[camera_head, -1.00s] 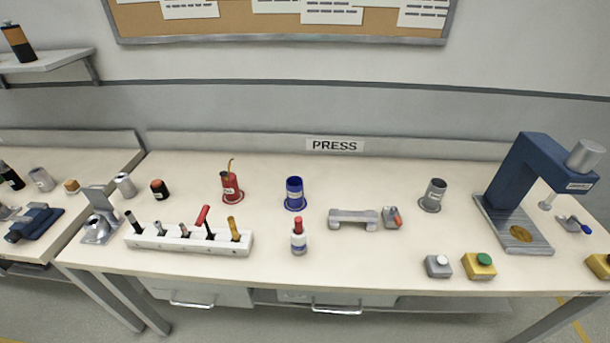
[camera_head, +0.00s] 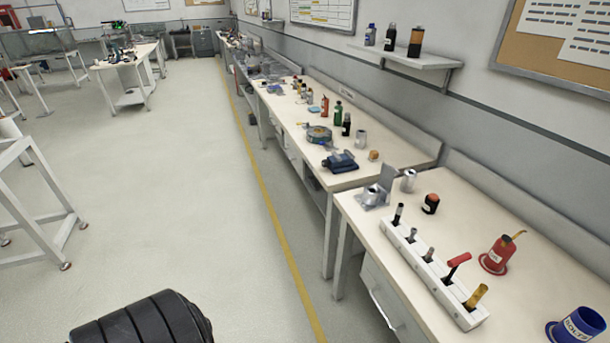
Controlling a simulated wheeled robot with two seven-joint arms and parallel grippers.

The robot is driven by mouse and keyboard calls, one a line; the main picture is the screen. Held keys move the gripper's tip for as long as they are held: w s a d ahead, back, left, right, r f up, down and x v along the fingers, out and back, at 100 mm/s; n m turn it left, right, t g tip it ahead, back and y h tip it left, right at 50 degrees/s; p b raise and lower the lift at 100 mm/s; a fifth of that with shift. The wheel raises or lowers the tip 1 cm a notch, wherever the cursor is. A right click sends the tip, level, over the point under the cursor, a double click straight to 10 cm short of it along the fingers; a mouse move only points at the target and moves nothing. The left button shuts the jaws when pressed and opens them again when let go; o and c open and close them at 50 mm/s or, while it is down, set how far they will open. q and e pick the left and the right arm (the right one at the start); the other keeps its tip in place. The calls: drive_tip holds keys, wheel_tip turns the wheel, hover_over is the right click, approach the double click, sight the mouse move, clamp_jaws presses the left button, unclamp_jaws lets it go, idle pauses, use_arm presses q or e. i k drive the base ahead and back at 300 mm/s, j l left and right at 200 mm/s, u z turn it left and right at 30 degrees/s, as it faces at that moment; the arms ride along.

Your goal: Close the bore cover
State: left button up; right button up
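A grey metal fixture with a raised flat plate (camera_head: 387,177) stands on the left end of the near bench. It may be the bore cover's fixture, but I see no label on it. The plate stands up at an angle, apart from the round silvery part (camera_head: 372,194) in front of it, so it looks open. Neither of my grippers is in view.
A white tool rack (camera_head: 430,270), a red can (camera_head: 497,256) and a blue bolts cup (camera_head: 577,327) share the near bench (camera_head: 465,225). A second bench (camera_head: 300,128) with several items runs behind it. The floor (camera_head: 190,190) on the left is largely clear.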

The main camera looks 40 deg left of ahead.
sight(387, 175)
drive_tip(key=u, duration=0.8)
